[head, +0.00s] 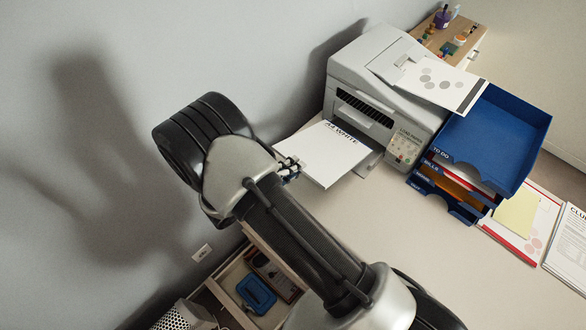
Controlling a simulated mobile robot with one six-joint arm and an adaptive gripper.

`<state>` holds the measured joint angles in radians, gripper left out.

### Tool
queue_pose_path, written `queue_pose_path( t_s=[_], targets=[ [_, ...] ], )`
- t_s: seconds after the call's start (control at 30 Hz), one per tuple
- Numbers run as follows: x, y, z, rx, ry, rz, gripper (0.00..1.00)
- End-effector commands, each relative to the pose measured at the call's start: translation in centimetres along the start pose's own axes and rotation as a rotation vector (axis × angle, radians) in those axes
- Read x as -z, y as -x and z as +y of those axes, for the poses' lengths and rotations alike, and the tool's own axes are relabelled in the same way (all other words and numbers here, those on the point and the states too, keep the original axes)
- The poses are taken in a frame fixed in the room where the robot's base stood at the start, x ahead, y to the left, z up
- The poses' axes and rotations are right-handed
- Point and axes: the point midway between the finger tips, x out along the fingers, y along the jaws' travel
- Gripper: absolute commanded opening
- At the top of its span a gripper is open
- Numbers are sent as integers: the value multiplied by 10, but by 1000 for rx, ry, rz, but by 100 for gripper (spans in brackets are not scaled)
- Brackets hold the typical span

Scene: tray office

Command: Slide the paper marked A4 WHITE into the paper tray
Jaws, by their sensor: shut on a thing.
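The white paper marked A4 WHITE (322,160) lies roughly level in the head view, its lettering along the far edge. My gripper (291,167) is shut on its left edge; my arm partly hides the fingers. The paper's right end reaches over the pale paper tray (370,163) at the front of the grey printer (378,112). I cannot tell whether the paper touches the tray's floor.
A blue stacked letter tray (490,140) stands right of the printer, and a printed sheet (440,82) lies on top between them. More papers (525,222) lie at the desk's right. An open drawer (240,275) with a blue item is below my arm. The desk's front middle is clear.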

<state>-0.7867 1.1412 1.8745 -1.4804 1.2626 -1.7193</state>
Motion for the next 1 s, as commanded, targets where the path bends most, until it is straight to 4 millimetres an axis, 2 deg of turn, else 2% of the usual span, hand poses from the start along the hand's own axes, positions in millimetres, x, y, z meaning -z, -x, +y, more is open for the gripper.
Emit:
queue_pose_path(
  t_s=[0.63, 1.0],
  targets=[
    [-2, -37, 50, 2, -1, 1, 0],
    [-3, -71, 36, 3, -2, 2, 0]
  ],
)
